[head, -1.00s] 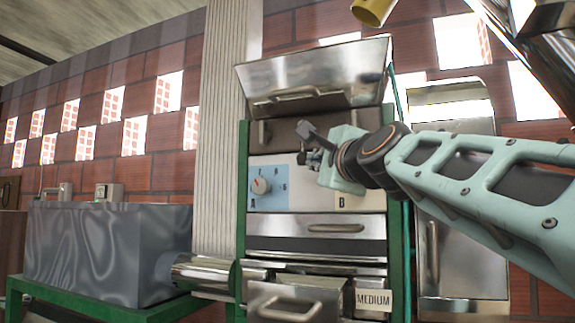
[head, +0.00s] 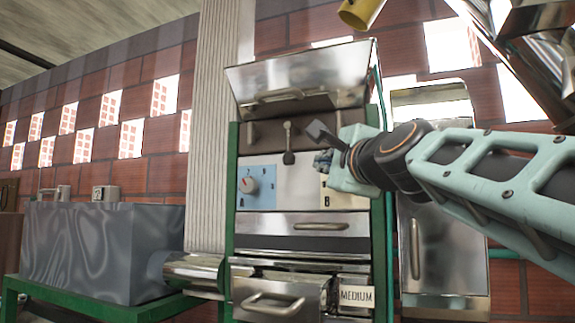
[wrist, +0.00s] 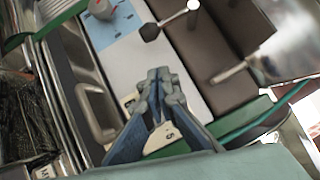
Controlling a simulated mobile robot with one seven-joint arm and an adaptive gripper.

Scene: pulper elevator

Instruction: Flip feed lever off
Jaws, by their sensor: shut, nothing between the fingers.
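A rotary dial (head: 249,185) on a blue plate sits left of the lever. An open metal hopper flap (head: 300,85) juts out above. A drawer handle (head: 318,227) and a lower handle (head: 272,303) protrude below. A "MEDIUM" label (head: 356,296) is at lower right.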

